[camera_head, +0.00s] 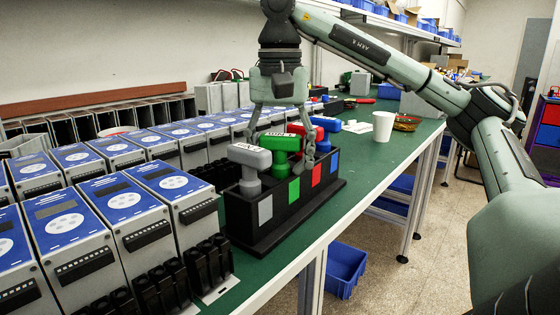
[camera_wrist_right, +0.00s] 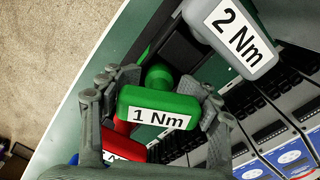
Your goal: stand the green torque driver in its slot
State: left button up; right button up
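The green torque driver (camera_head: 281,143), labelled "1 Nm" in the right wrist view (camera_wrist_right: 158,108), is upright at the green-marked place of the black rack (camera_head: 262,234). Its lower end is hidden, so I cannot tell how deep it sits. My right gripper (camera_head: 280,153) is lowered from above with its fingers spread around the driver's handle, one near each end. It also shows in the right wrist view (camera_wrist_right: 160,100). The fingers look open and very close to the handle; contact is not clear. My left gripper is out of view.
A grey driver (camera_head: 249,155) stands in front of the green one; a red driver (camera_head: 299,129) and a blue driver (camera_head: 326,123) stand behind. Rows of blue-topped grey units (camera_head: 128,200) fill the left. A white cup (camera_head: 383,126) stands farther back on the green bench (camera_head: 375,153).

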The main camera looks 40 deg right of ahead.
jog(key=o, duration=0.4)
jog(key=shift+r, duration=6.05)
